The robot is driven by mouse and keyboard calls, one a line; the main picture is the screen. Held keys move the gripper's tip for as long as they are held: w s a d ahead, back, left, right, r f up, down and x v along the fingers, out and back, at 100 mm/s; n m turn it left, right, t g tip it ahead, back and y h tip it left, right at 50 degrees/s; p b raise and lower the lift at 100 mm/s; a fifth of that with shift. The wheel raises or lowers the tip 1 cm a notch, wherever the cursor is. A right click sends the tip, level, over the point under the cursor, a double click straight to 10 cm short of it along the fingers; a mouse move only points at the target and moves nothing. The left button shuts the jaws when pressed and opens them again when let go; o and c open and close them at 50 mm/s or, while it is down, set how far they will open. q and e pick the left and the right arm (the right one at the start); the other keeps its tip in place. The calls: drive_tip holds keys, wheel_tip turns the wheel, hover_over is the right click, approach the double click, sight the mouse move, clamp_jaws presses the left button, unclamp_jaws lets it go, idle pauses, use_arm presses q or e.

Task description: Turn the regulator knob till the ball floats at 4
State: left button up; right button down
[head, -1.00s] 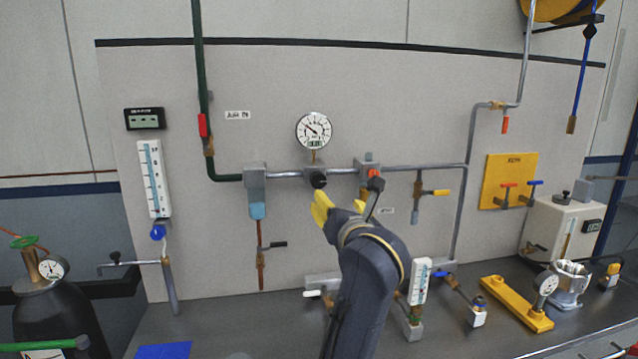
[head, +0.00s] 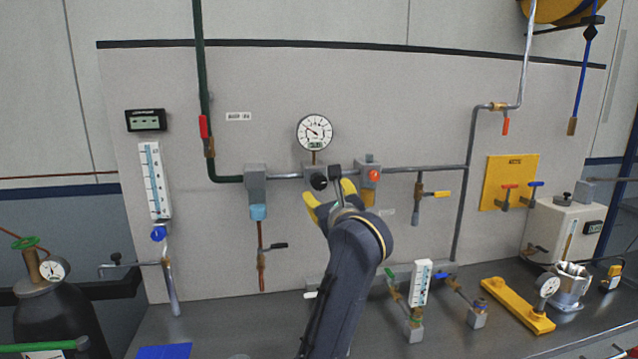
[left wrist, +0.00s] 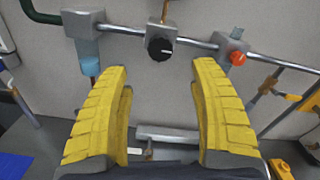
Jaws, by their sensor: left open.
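The black regulator knob (head: 318,181) sits on the grey pipe block below a round dial gauge (head: 314,132). In the left wrist view the black knob (left wrist: 160,49) faces me, a little beyond the fingertips. My left gripper (head: 330,195) is open and empty, its yellow fingers just below and in front of the knob. In its wrist view the gripper (left wrist: 162,70) has its fingers to either side of the knob, apart from it. A white flow tube (head: 420,283) stands at lower right of the arm; its ball is too small to make out. My right gripper is out of view.
A red button (head: 374,175) on a grey block is close to the right of the knob. A grey block with a blue cup (head: 258,212) is on the left. Another tall scale with a blue knob (head: 155,182) hangs further left.

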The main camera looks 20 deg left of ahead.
sight(320, 182)
use_arm(q)
drive_tip(key=x, duration=1.1)
drive_tip(key=shift+d, duration=0.1)
drive_tip(key=shift+r, duration=0.1)
drive_tip(key=c, duration=1.3)
